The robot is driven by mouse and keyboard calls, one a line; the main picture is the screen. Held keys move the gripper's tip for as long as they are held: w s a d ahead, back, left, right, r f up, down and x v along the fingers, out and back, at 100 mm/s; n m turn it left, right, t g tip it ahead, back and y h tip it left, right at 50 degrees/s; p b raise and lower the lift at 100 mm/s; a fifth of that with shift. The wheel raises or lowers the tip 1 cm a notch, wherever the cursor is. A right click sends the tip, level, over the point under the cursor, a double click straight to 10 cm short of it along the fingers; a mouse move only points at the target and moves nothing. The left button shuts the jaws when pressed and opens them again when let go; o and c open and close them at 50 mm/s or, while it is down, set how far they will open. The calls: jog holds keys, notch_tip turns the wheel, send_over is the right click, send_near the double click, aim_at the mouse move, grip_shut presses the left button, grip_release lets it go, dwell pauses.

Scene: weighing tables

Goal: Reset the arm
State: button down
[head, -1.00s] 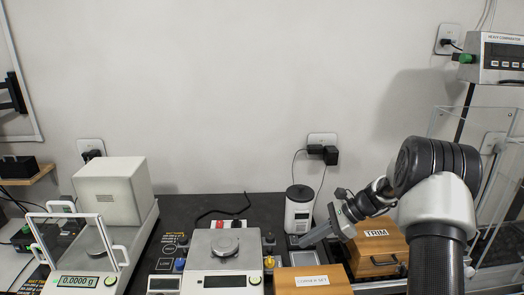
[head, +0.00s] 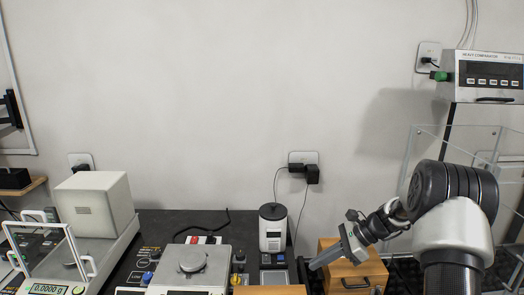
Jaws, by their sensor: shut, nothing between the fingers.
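My arm comes in from the lower right of the head view. My gripper (head: 312,265) points left and slightly down, over the table between a small white device and a wooden box. Its fingers are shut and hold nothing. The gripper hangs in front of the left side of the wooden box (head: 358,274), which has a dark handle on its front. The arm hides part of that box.
A white balance (head: 190,272) stands on the dark table (head: 170,222) left of my gripper, and another with a glass draft shield (head: 38,245) is further left. A comparator display (head: 490,78) and clear panels are at right.

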jog(key=s+a+r+n+h+p, duration=0.2)
jog(key=s+r+n, duration=0.3)
jog(key=r, duration=0.5)
jog(key=s+a+r+n+h+p, duration=0.2)
jog(key=s+r+n+h, duration=0.1)
jog(key=s+r, duration=0.55)
jog(key=s+d+r+n+t+h+p, duration=0.1)
jog(key=s+r+n+t+h+p, duration=0.1)
jog(key=s+r+n, duration=0.3)
jog(key=s+r+n+t+h+p, duration=0.1)
jog(key=s+r+n, duration=0.5)
jog(key=s, duration=0.7)
jog(key=shift+d+r+t+h+p, duration=0.4)
jog(key=shift+t+h, duration=0.3)
